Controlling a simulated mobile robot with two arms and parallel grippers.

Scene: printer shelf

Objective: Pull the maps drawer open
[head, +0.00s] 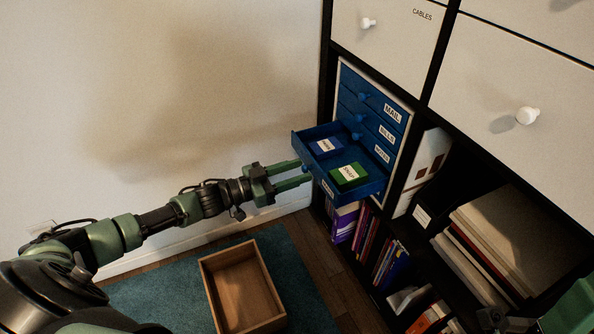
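A blue drawer unit (372,112) stands in a shelf cubby, with drawers labelled MAIL and BILLS and a third label too small to read surely. Its lowest visible drawer (376,186) is pulled out. The label on that drawer's front is too small to read. Inside lie a blue box (324,147) and a green box (349,175). My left gripper (305,171) is at that drawer's front. Its two green fingers are apart, around a blue knob (305,168), with a visible gap. My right arm shows only partly at the lower right; its gripper is not visible.
An open wooden box (243,288) sits on the teal rug (300,262) below. Books (374,238) fill the shelf under the unit. Folders and papers (480,245) fill the cubby to the right. White drawers (384,35) are above. The wall stands to the left.

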